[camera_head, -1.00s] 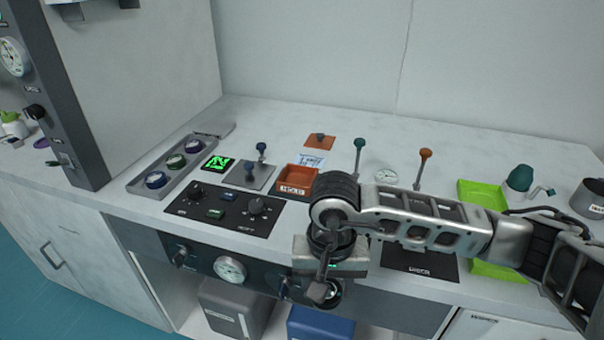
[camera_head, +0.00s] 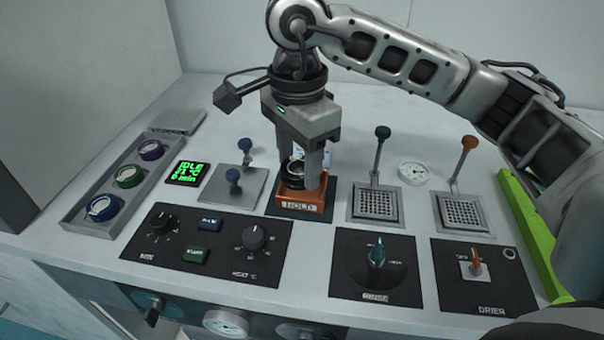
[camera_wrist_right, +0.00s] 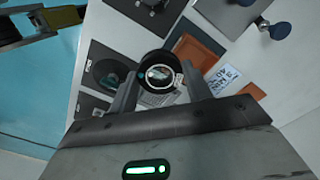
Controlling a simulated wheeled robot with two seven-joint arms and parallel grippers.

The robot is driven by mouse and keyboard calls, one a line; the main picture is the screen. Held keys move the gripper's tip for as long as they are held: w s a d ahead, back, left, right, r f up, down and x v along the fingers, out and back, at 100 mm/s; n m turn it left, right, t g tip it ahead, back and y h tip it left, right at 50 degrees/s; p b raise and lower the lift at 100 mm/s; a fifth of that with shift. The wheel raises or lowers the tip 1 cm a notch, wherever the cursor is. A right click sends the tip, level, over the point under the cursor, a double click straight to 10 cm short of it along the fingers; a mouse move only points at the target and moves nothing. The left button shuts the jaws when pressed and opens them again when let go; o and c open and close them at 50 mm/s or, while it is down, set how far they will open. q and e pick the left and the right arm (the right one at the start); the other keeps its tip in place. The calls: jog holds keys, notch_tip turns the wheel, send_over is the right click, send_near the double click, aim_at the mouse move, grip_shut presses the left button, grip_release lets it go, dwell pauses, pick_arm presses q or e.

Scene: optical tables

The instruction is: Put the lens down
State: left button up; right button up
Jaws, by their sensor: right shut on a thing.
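My right gripper (camera_head: 300,176) is shut on a lens in a black ring mount (camera_head: 295,170), pointing down over the table. The lens also shows between the two fingers in the right wrist view (camera_wrist_right: 160,76). In the head view it appears just above or in the small orange tray (camera_head: 303,200) labelled HOLD; I cannot tell whether it touches the tray. In the right wrist view the tray (camera_wrist_right: 199,52) lies to the right of the lens, with its floor partly visible. My left gripper is not in view.
Right are two levers with grilles (camera_head: 376,205) (camera_head: 464,214). A control panel (camera_head: 205,232) lies in front.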

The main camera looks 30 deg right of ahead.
send_over(303, 192)
jog(key=f, duration=0.6)
jog(key=shift+s+a+f+p, duration=0.1)
jog(key=shift+s+p, duration=0.15)
jog(key=shift+p, duration=0.05)
jog(key=f, duration=0.3)
jog(key=shift+w+f+p, duration=0.1)
jog(key=shift+w+p, duration=0.1)
jog(key=shift+p, duration=0.2)
jog(key=shift+f, duration=0.45)
jog(key=o, duration=0.8)
jog(key=shift+r, duration=0.1)
notch_tip(303, 192, up, 12)
jog(key=b, duration=0.1)
jog(key=shift+r, duration=0.2)
jog(key=shift+f, duration=0.1)
